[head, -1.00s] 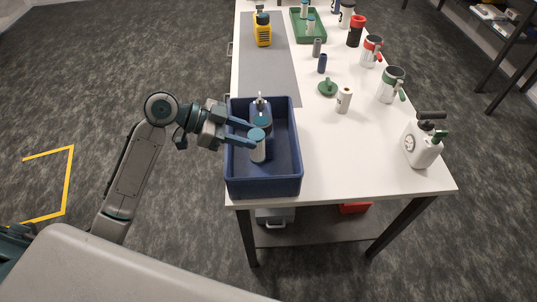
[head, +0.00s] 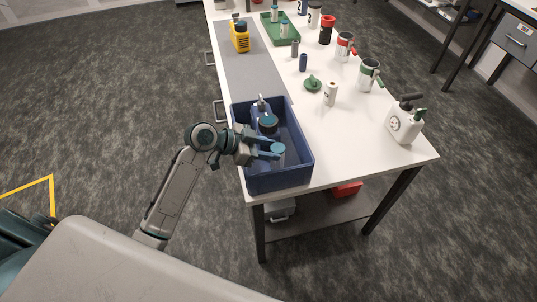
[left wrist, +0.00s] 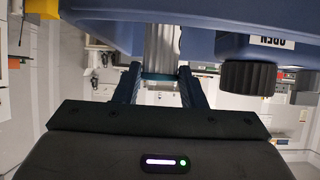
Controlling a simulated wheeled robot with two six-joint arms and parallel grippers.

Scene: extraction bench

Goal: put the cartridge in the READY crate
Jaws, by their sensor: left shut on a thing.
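The cartridge shows its teal cap (head: 278,148) in the head view, over the inside of a blue crate (head: 280,184) at the near end of the bench. Little of its pale body shows there. My left gripper (head: 268,149) is shut on it, reaching in over the crate's left wall. In the left wrist view, the cartridge's pale ribbed body (left wrist: 162,48) stands between the two fingers (left wrist: 160,85). I cannot tell whether it touches the crate floor. I read no READY label on the crate. My right gripper is not in view.
A blue canister with a dark teal lid (head: 268,122) takes up the far part of the crate. A white jug (head: 403,124), a white cylinder (head: 330,93) and a green lid (head: 313,84) stand right of the crate. A grey mat (head: 252,72) lies beyond, with a yellow bottle (head: 240,37).

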